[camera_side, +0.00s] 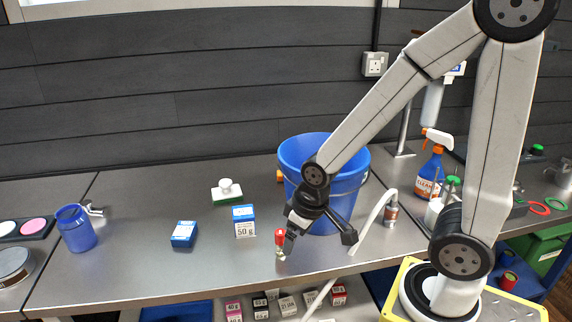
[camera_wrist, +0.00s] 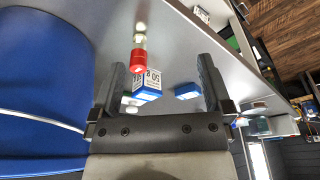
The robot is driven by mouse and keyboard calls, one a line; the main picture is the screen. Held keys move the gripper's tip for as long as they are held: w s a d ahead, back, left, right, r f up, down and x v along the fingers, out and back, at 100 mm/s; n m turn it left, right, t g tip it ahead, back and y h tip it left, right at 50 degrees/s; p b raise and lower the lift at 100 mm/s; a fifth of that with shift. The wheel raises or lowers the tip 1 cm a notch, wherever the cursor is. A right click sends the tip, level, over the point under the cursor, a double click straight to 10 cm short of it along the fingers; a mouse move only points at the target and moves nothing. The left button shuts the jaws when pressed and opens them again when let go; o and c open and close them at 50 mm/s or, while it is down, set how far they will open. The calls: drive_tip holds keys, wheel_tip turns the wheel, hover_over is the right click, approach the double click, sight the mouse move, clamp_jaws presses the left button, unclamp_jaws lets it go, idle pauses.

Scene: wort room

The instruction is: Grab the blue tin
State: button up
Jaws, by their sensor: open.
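A small blue tin (camera_side: 184,234) with a pale label sits on the steel bench, left of a white box with a blue top (camera_side: 243,221) marked 50 g. What looks like the same tin shows in the wrist view (camera_wrist: 187,90), near the right finger and beyond the box (camera_wrist: 150,86). My gripper (camera_side: 318,242) is low over the bench, right of the tin and well apart from it. In the wrist view my gripper (camera_wrist: 161,66) has its fingers spread with nothing held between them.
A red-capped vial (camera_side: 280,242) stands close beside my gripper, between it and the box. A blue bucket (camera_side: 304,152) is behind my gripper. A blue jar (camera_side: 76,228) stands at the left. Small boxes (camera_side: 288,305) sit on a shelf below. Bench before the tin is clear.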

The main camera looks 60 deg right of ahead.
drive_tip(key=shift+r, duration=0.2)
drive_tip(key=shift+w+v, duration=0.5)
drive_tip(key=shift+v, duration=1.8)
drive_tip(key=w+d+n+h, duration=0.1)
drive_tip(key=w+n+h, duration=0.1)
drive_tip(key=n, duration=0.4)
drive_tip(key=w+d+n+h, duration=0.2)
drive_tip(key=n+h, duration=0.1)
drive_tip(key=n, duration=0.2)
drive_tip(key=w+d+f+n+t+h, duration=0.1)
drive_tip(key=w+d+n+h, duration=0.1)
drive_tip(key=n, duration=0.4)
drive_tip(key=shift+w+f+n+h, duration=0.1)
drive_tip(key=shift+w+n+h, duration=0.2)
drive_tip(key=shift+w+h, duration=0.4)
drive_tip(key=w+a+r+n+t+h, duration=0.1)
drive_tip(key=w+a+n+t, duration=0.4)
drive_tip(key=w+n, duration=0.4)
approach(245, 221)
drive_tip(key=shift+t, duration=0.4)
drive_tip(key=x, duration=0.5)
drive_tip(key=shift+d+r, duration=0.2)
drive_tip(key=shift+d, duration=0.05)
drive_tip(key=shift+f, duration=0.45)
drive_tip(key=shift+x, duration=1.25)
